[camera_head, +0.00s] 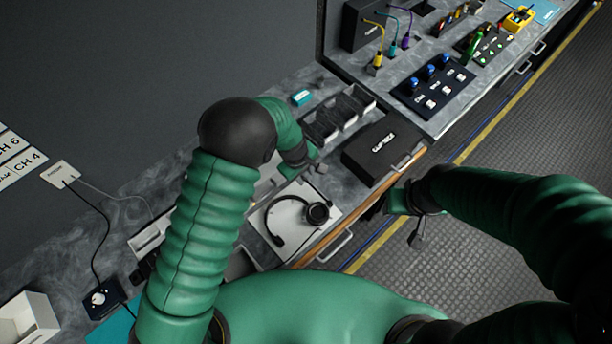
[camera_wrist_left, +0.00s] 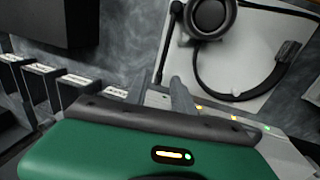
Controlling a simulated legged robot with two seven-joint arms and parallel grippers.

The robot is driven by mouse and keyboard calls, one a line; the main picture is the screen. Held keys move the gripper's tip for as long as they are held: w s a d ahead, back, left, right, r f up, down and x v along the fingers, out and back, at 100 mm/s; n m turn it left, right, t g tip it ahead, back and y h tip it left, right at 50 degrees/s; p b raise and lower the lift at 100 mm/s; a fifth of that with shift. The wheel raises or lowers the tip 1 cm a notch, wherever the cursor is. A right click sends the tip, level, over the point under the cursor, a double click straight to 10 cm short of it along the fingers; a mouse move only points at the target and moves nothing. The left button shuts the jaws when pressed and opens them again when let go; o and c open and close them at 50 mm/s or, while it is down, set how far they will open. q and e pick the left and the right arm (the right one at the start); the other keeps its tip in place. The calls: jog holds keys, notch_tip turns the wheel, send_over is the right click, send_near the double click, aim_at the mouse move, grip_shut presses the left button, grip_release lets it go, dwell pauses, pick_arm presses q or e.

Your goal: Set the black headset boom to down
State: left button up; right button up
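The black headset (camera_head: 318,213) lies on a pale pad (camera_head: 293,238), its round earcup towards the right and its headband curving left. In the left wrist view the earcup (camera_wrist_left: 208,16) is at the top and the headband (camera_wrist_left: 212,85) curves below it. A thin dark stick (camera_wrist_left: 166,52), which looks like the boom, stands left of the earcup. My left gripper (camera_head: 305,168) is above and behind the pad, apart from the headset.
A black box (camera_head: 383,151) and a divided tray (camera_head: 340,118) stand behind the headset. A button panel (camera_head: 433,86) is farther right. A small teal item (camera_head: 301,97) lies near the wall. A cabled black unit (camera_head: 103,299) is at lower left. The desk's front edge borders open floor.

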aim_at(307, 182)
pick_arm(q)
jog(key=shift+w+d+f, duration=0.1)
jog(key=shift+d+f, duration=0.1)
jog(key=shift+f, duration=0.55)
jog(key=shift+d+f, duration=0.2)
jog(key=shift+f, duration=0.55)
jog(key=shift+a, duration=0.1)
grip_shut()
